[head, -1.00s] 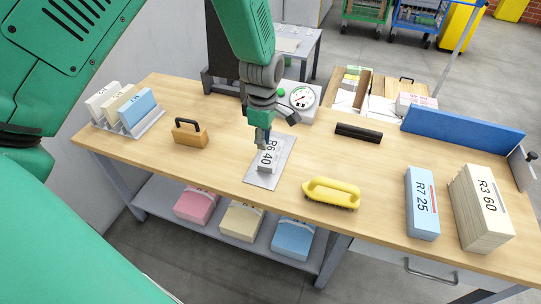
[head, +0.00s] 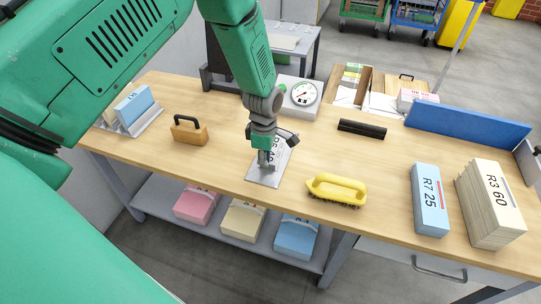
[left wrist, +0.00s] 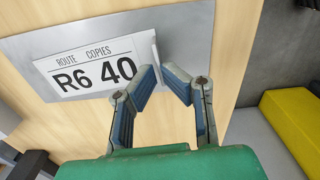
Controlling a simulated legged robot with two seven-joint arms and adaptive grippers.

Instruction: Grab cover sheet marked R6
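The cover sheet marked R6 40 (left wrist: 95,68) is white and lies flat on a grey metal plate (left wrist: 190,32) on the table. In the head view the sheet (head: 281,146) is partly hidden by my left gripper (head: 266,164). A narrow raised white strip (left wrist: 151,50) shows at the sheet's right end in the left wrist view. My right gripper is not in view.
A yellow brush (head: 337,189) lies right of the plate. A wooden block with a black handle (head: 189,131) stands left. A dial scale (head: 301,96) and black bar (head: 362,129) are behind. Stacks R7 25 (head: 429,200) and R3 60 (head: 490,205) stand at the right.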

